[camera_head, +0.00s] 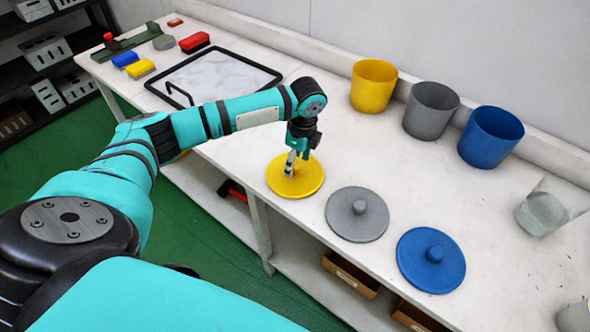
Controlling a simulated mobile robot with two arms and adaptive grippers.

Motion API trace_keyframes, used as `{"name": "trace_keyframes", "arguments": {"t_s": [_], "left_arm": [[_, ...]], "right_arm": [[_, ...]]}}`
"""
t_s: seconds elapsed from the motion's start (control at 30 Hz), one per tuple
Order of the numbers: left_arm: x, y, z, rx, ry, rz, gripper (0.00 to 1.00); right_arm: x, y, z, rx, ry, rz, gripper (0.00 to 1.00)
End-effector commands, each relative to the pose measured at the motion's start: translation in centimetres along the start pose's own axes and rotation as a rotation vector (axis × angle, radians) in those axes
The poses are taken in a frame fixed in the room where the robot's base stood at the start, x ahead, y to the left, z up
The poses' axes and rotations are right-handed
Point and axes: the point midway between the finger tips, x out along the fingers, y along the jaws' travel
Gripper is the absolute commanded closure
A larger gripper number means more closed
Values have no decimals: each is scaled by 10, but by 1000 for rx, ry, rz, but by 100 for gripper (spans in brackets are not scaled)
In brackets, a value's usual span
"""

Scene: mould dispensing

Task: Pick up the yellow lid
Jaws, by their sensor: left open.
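The yellow lid (308,186) lies flat on the white table near its front edge. My left gripper (290,169) is open and points down over the middle of the yellow lid. Its fingers hide the lid's knob, and I cannot tell whether they touch it. My right gripper is not in view.
A grey lid (342,222) and a blue lid (418,274) lie to the right of the yellow lid. Yellow (374,88), grey (430,112) and blue (490,138) buckets stand along the back. A black-framed board (215,78) lies at the left.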

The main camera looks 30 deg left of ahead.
Motion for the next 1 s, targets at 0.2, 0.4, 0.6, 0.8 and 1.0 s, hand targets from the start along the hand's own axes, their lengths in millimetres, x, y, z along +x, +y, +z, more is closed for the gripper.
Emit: {"name": "trace_keyframes", "arguments": {"t_s": [0.2,0.4,0.6,0.8,1.0], "left_arm": [[21,0,0,1,-1,-1,42],[22,0,0,1,-1,-2,42],[22,0,0,1,0,-2,65],[21,0,0,1,0,-2,91],[21,0,0,0,0,-2,100]], "right_arm": [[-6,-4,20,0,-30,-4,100],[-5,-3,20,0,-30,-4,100],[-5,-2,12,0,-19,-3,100],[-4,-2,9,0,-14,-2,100],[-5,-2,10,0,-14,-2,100]]}}
